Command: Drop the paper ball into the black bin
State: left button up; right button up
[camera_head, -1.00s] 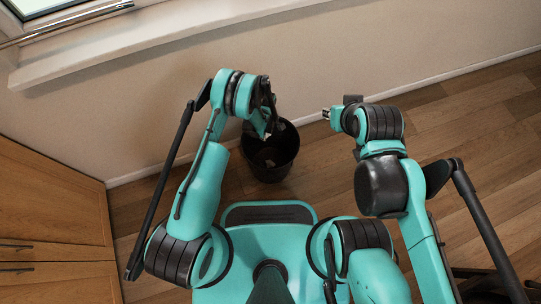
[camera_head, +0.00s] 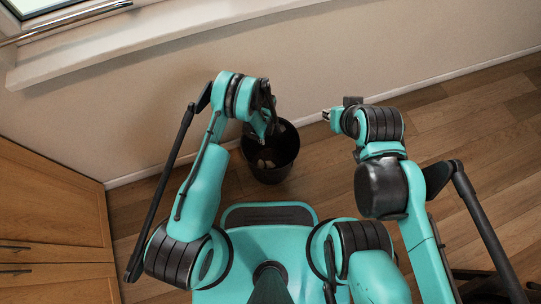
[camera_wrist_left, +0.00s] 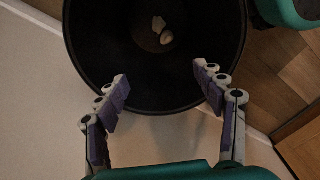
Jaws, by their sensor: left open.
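The black bin (camera_head: 283,163) stands on the floor against the wall, just beyond my base. It also fills the top of the left wrist view (camera_wrist_left: 90,72). Two small pale pieces lie together low inside the bin; the crumpled, larger-looking one (camera_wrist_left: 166,36) looks like the paper ball. I cannot tell surely whether both belong to it. My left gripper (camera_wrist_left: 160,77) is above the bin, its two fingers wide apart with nothing between them. In the head view it points down over the bin's left part. My right gripper (camera_head: 327,115) is off to the bin's right, small and side-on.
The wall (camera_head: 330,60) is close behind the bin, under a white sill (camera_head: 130,55). Wooden cabinets (camera_head: 50,215) stand at the left. The wooden floor (camera_head: 480,125) to the right is clear.

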pick_arm(q)
notch_tip(320, 180, up, 11)
jog(key=shift+r, duration=0.15)
dwell(0.5)
